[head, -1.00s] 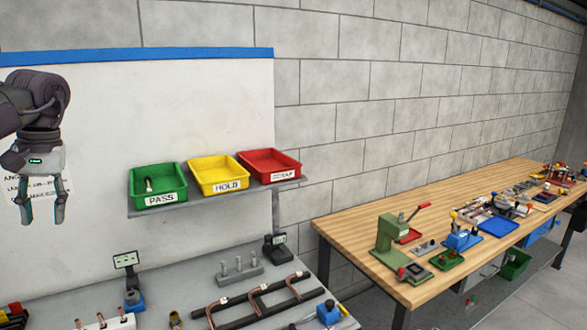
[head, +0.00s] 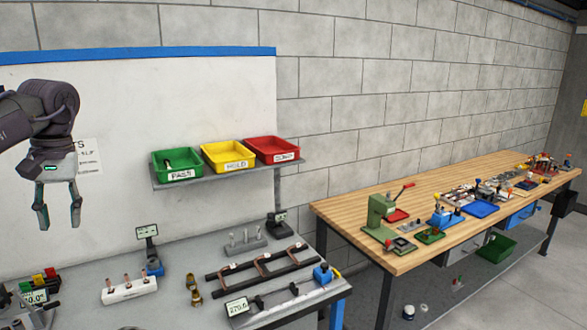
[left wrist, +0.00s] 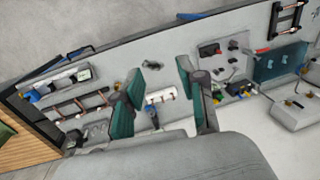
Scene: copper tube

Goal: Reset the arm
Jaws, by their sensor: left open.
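My left gripper (head: 58,220) is open and empty at the left of the head view. It hangs with its fingers down, in front of the white board and above the grey bench (head: 185,245). In the left wrist view its two fingers (left wrist: 160,105) are spread apart with nothing between them. Copper tubes (head: 262,268) lie on a dark rack on the bench. A white block with copper pieces (head: 130,290) stands nearer the left. My right gripper is not in view.
Green (head: 185,173), yellow (head: 228,163) and red (head: 272,156) bins sit on a shelf above the bench; the green one holds a small piece. A wooden workbench (head: 340,215) with a green press (head: 381,211) and several tools stands at right. A digital display (head: 237,307) is at the bench front.

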